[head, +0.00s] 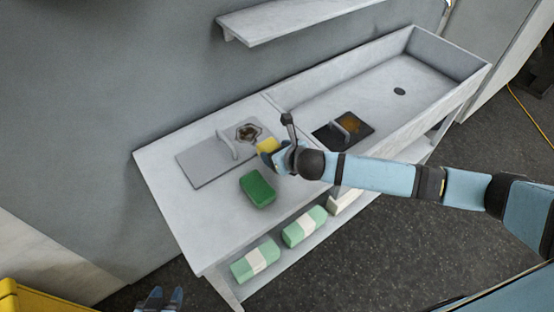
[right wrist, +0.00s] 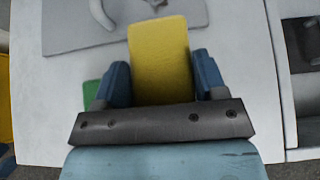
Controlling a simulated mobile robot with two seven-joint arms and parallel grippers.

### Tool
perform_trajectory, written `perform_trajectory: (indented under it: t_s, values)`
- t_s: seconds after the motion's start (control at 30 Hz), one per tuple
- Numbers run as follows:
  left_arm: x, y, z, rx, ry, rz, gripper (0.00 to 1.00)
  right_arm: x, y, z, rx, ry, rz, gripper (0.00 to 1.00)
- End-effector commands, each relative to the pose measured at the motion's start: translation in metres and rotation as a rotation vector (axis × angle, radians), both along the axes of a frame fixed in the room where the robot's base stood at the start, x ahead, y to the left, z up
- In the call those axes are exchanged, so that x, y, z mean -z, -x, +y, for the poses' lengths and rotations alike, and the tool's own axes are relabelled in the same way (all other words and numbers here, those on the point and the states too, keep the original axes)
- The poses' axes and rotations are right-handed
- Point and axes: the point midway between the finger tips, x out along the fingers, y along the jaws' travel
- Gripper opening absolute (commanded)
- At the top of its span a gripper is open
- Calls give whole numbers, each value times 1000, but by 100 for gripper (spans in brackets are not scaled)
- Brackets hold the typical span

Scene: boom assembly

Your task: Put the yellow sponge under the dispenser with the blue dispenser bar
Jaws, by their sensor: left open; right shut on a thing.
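The yellow sponge (head: 266,145) is held above the left part of the counter, beside the grey plate (head: 199,171). My right gripper (head: 277,156) is shut on it. In the right wrist view the yellow sponge (right wrist: 160,58) sits between the two blue fingers of the right gripper (right wrist: 160,80) and sticks out beyond them. The grey plate has an upright grey bar (head: 228,145) and a dark brown patch. A black plate (head: 330,137) with a grey bar and an orange patch lies to the right, partly behind my right arm. I see no clearly blue bar. My left gripper (head: 160,299) is open and empty at the bottom left.
A green sponge (head: 258,189) lies on the counter (head: 165,152) in front of the grey plate. Green-and-white packs (head: 304,226) lie on the lower shelf. A wall shelf (head: 290,20) hangs above.

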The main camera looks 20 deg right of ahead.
Motion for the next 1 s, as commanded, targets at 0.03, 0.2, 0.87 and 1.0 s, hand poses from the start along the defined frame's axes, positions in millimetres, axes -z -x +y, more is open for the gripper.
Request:
perform_trajectory:
  t_s: [0.03,0.2,0.87,1.0]
  values:
    - [0,0,0,0,0,0,43,8,1,0,1,1,4,39]
    - [1,0,0,0,0,1,43,33,1,0,1,0,2,39]
    - [1,0,0,1,1,0,43,38,0,0,0,0,1,91]
    - [0,0,0,1,1,-1,43,37,0,0,0,0,0,91]
